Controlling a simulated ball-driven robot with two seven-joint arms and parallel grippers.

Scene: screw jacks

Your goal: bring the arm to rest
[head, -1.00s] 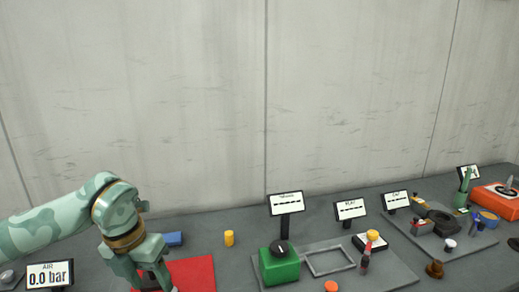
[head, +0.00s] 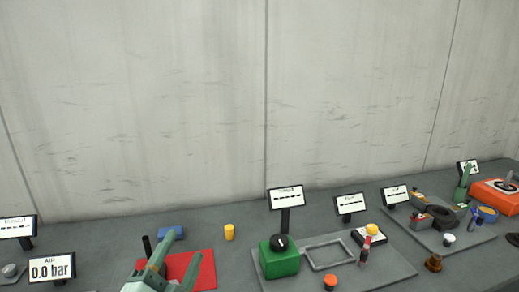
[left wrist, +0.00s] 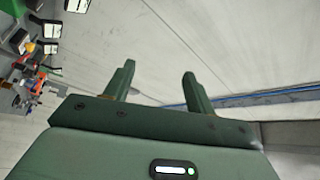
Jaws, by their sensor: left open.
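My left gripper (head: 176,262) is at the bottom of the head view, in front of and partly over the red mat (head: 205,272). Its two fingers stand apart with nothing between them. In the left wrist view the open fingers (left wrist: 157,84) point toward the bare wall, and the bench shows tilted at the far left. My right gripper is in neither view.
A blue block (head: 172,232) and a yellow cylinder (head: 229,232) stand behind the mat. To the right are a green box with a black knob (head: 279,261), a grey frame (head: 328,256) and an orange-red case (head: 497,200).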

